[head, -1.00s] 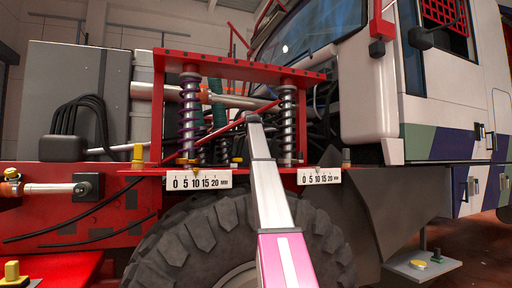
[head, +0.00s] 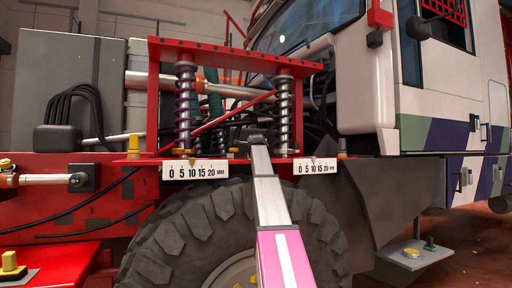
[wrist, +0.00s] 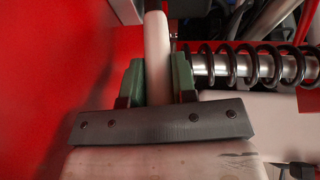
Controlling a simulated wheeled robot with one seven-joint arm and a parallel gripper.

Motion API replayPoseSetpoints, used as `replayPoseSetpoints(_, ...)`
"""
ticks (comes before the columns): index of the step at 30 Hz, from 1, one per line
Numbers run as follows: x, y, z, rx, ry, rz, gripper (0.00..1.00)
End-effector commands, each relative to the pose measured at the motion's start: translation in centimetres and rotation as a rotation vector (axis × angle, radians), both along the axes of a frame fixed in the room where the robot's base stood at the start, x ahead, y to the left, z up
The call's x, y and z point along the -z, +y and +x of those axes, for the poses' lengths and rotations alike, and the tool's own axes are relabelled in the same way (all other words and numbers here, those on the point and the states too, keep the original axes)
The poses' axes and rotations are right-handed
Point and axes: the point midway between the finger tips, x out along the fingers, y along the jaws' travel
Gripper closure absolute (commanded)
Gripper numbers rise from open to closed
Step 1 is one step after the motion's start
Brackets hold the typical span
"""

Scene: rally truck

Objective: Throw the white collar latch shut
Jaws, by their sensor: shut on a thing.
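My gripper (head: 257,138) is at the red suspension frame above the big tyre, between the two coil-over shocks, at the end of my arm. In the wrist view my gripper (wrist: 159,82) has a green pad on each side of a pale upright bar and is shut on it. The bar (wrist: 157,45) looks like the white collar latch's lever. Its upper end runs out of the picture and its lower end is hidden behind the gripper's dark crosspiece. In the head view I cannot make the latch out behind my gripper.
The left shock (head: 185,105) has a purple spring, and the right shock (head: 284,115) a dark one. A dark coil (wrist: 255,65) lies close right of the gripper, and a red panel (wrist: 50,80) stands left. White millimetre scales (head: 195,170) sit below. A red diagonal bar (head: 235,112) crosses behind.

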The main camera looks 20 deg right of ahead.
Motion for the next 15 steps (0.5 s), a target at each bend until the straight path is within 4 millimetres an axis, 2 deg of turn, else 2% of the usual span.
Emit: replayPoseSetpoints(15,0.39,-0.03,-0.07,0.001,-0.04,0.0,1.0)
